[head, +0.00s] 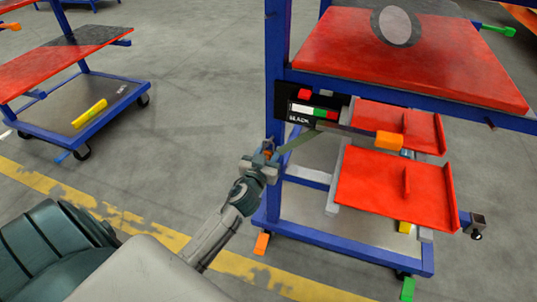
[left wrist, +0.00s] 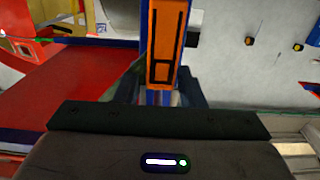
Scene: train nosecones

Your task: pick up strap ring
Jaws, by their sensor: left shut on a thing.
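My left gripper (head: 267,152) is at the blue post of the cart and is shut on a small orange piece (head: 268,146), which I take to be the strap ring. In the left wrist view the orange piece (left wrist: 163,72) with dark outlines stands upright in the middle, between the fingers. Its lower end and the fingertips are partly hidden by the gripper's body. A dull green strap (head: 298,142) runs from beside the gripper up to the right, towards the cart's dark label panel. My right gripper is not in view.
The blue-framed cart (head: 277,60) has a red top shelf (head: 335,45) with a round grey-black part (head: 396,27). Lower red trays (head: 375,190) and an orange block (head: 389,141) are right of my gripper. Another cart (head: 75,122) stands at left.

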